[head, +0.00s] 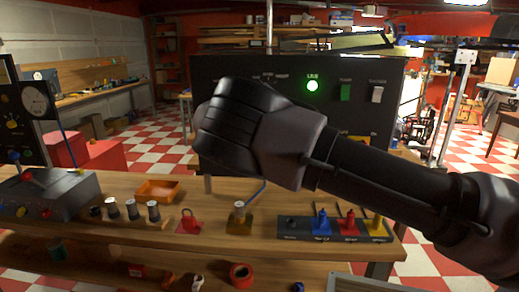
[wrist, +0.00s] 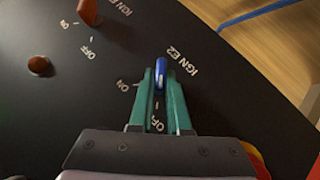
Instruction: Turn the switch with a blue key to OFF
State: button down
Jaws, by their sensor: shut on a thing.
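The blue key (wrist: 161,73) sits in the IGN E2 switch on the dark panel (wrist: 230,110) in the wrist view. ON is marked to its left and OFF below it, partly covered by my gripper. The key's long side runs up and down, in line with the OFF mark; I cannot tell which end is its pointer. My gripper (wrist: 160,85) has its green fingers shut on the key from both sides. In the head view my dark hand and arm cover the switch, and the upright panel (head: 240,75) shows around them.
An orange-brown key (wrist: 88,12) stands in the neighbouring switch at upper left. The bench (head: 120,236) below holds an orange tray (head: 158,190), a red padlock (head: 189,223) and several coloured items.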

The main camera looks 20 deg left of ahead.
jog(key=c, duration=0.9)
grip_release()
jog(key=shift+f, duration=0.1)
jog(key=v, duration=1)
jog(key=shift+s+r, duration=0.3)
